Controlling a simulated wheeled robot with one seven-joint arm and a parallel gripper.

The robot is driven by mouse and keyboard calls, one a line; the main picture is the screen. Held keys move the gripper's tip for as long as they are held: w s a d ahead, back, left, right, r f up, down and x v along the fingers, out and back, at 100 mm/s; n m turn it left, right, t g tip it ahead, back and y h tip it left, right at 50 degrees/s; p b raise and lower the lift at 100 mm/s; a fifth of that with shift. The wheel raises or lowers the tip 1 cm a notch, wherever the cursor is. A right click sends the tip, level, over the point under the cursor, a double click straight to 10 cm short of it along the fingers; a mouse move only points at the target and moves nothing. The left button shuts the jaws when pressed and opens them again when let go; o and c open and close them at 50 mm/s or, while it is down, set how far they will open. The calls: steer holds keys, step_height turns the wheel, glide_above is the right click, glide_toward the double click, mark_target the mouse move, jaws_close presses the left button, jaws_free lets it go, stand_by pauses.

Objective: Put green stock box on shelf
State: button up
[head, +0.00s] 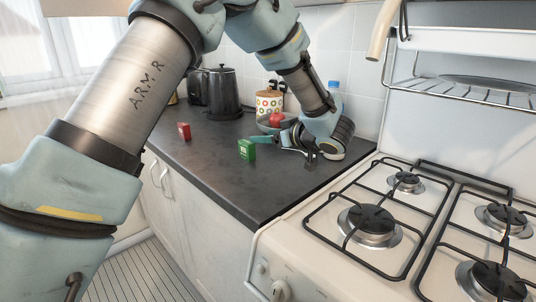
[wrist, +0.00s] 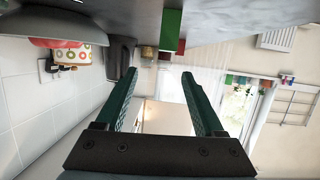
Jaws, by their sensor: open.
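The green stock box (head: 246,150) stands upright on the dark worktop, near its front edge. In the wrist view, which is upside down, the green box (wrist: 171,30) shows at the top, beyond the fingertips. My gripper (head: 264,145) is low over the worktop, just right of the green box in the head view, its fingers pointing left. In the wrist view my gripper (wrist: 160,75) has its two fingers wide apart with nothing between them. I cannot tell whether a finger touches the box. I cannot tell which shelf is meant; a wire shelf (head: 470,92) hangs above the stove.
A small red box (head: 184,132) stands farther left on the worktop. A black kettle (head: 221,93), a dotted canister (head: 269,103) and a bowl with red fruit (head: 276,120) stand behind. A gas stove (head: 330,275) adjoins at right. The worktop's front left is clear.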

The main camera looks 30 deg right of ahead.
mark_target(248, 142)
steer(key=shift+s+d+f+y, duration=0.1)
steer(key=shift+s+y, duration=0.1)
steer(key=shift+s, duration=0.2)
steer(key=shift+s+d+f+y, duration=0.1)
steer(key=shift+s+y, duration=0.1)
steer(key=shift+s, duration=0.15)
steer(key=p+x, duration=0.1)
steer(key=x, duration=0.3)
steer(key=shift+w+a+f, duration=0.15)
steer(key=shift+w+a, duration=0.05)
steer(key=shift+w, duration=0.15)
steer(key=shift+a+f+p+x, duration=0.15)
steer(key=shift+p+x, duration=0.45)
steer(key=shift+x, duration=0.85)
steer(key=shift+a+f+p+x, duration=0.1)
steer(key=shift+f+p+x, duration=0.35)
steer(key=shift+x, duration=1)
steer(key=shift+s+r, duration=0.2)
steer(key=shift+s, duration=0.05)
jaws_close()
